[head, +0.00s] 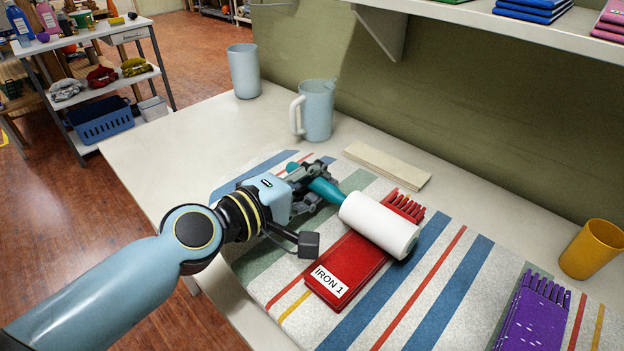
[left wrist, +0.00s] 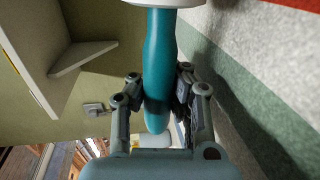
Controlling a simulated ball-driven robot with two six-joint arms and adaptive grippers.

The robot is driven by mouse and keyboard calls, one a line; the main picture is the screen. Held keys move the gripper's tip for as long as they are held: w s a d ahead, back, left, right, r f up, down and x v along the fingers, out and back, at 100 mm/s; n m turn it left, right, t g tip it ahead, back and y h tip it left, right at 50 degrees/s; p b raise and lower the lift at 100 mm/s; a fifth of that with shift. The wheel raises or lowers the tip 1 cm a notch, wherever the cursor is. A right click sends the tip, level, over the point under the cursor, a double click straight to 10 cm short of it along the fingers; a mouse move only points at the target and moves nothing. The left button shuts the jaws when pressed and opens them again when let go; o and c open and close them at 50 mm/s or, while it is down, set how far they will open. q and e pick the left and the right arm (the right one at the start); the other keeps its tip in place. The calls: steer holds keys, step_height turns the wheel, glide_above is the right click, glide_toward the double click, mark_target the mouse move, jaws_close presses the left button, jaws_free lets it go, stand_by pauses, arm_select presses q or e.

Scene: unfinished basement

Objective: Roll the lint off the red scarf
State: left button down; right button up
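The red scarf (head: 350,262) lies folded on a striped mat (head: 420,290) on the table, with a label reading "IRON 1" at its near end and a fringe at its far end. My left gripper (head: 312,188) is shut on the teal handle of the lint roller (head: 378,223). The white roller lies across the scarf toward the fringe; I cannot tell whether it touches the cloth. In the left wrist view the teal handle (left wrist: 157,70) runs between the two fingers. My right gripper is in neither view.
A purple speckled scarf (head: 535,315) lies on the mat at the right. A shelf (head: 500,25) overhangs the back.

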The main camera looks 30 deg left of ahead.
arm_select(q)
steer(key=shift+r+p+x, duration=0.15)
steer(key=shift+r+x, duration=0.1)
steer(key=shift+x, duration=0.95)
steer(key=shift+r+p+x, duration=0.15)
steer(key=shift+r+x, duration=0.1)
steer(key=shift+x, duration=1)
steer(key=shift+r+p+x, duration=0.15)
steer(key=shift+r+x, duration=0.05)
steer(key=shift+x, duration=1)
steer(key=shift+w, duration=0.1)
step_height(320, 180, up, 8)
steer(key=p, duration=0.7)
steer(key=shift+p, duration=0.4)
